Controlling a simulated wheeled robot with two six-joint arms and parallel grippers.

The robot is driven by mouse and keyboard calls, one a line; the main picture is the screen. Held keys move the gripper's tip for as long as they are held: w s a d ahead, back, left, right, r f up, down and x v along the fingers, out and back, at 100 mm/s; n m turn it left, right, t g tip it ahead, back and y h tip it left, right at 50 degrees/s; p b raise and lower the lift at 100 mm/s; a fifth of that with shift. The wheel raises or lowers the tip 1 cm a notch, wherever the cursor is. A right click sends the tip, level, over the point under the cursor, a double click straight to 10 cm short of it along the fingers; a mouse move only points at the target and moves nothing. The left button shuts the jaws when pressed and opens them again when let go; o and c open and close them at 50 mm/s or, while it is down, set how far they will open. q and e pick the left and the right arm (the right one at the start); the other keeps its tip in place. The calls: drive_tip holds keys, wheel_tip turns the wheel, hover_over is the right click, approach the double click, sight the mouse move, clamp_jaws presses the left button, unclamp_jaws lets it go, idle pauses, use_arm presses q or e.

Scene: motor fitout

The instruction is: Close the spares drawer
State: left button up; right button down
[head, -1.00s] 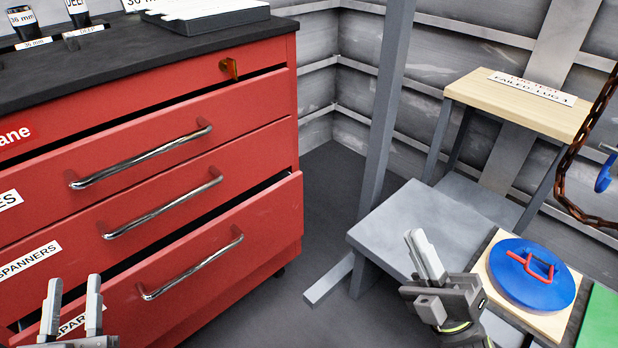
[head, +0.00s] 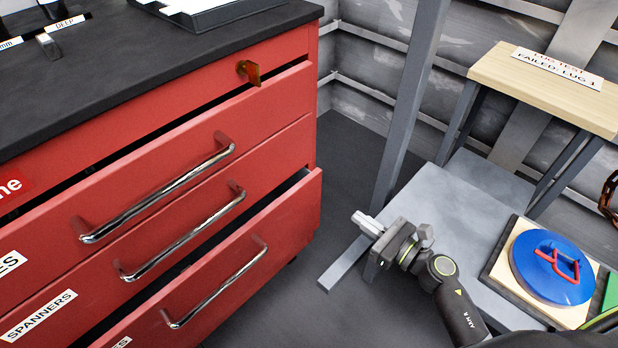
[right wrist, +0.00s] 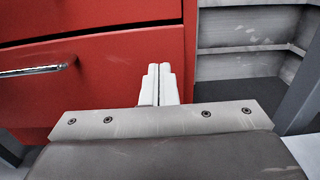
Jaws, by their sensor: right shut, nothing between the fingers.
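The red cabinet's bottom drawer (head: 255,262) stands pulled out, with a dark gap along its top edge. Its label (head: 122,342) is mostly cut off at the frame's bottom, so I cannot read its full name. It has a chrome bar handle (head: 222,290). My right gripper (head: 366,223) is shut and empty, to the right of the drawer and apart from it in the head view. In the right wrist view, my shut fingers (right wrist: 158,84) point towards the red drawer front (right wrist: 105,95), with a handle (right wrist: 35,70) at left. My left gripper is out of view.
Above are the drawer marked SPANNERS (head: 165,240) and a top drawer (head: 150,170) with a dark gap above it. A grey post (head: 405,110) and grey bench (head: 470,195) with a blue disc (head: 550,268) stand right.

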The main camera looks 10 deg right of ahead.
sight(310, 181)
drive_tip(key=x, duration=1.3)
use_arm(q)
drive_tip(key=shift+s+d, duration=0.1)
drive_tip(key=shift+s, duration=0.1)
use_arm(e)
drive_tip(key=shift+w+a, duration=0.2)
drive_tip(key=shift+w, duration=0.05)
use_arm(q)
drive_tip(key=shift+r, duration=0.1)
use_arm(e)
drive_tip(key=b+x, duration=0.1)
drive_tip(key=x, duration=0.3)
drive_tip(key=shift+w+a, duration=0.1)
drive_tip(key=shift+w, duration=0.05)
drive_tip(key=shift+r, duration=0.25)
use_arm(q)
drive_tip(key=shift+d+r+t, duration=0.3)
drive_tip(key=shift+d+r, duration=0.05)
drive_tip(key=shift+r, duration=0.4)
use_arm(e)
drive_tip(key=shift+r, duration=0.1)
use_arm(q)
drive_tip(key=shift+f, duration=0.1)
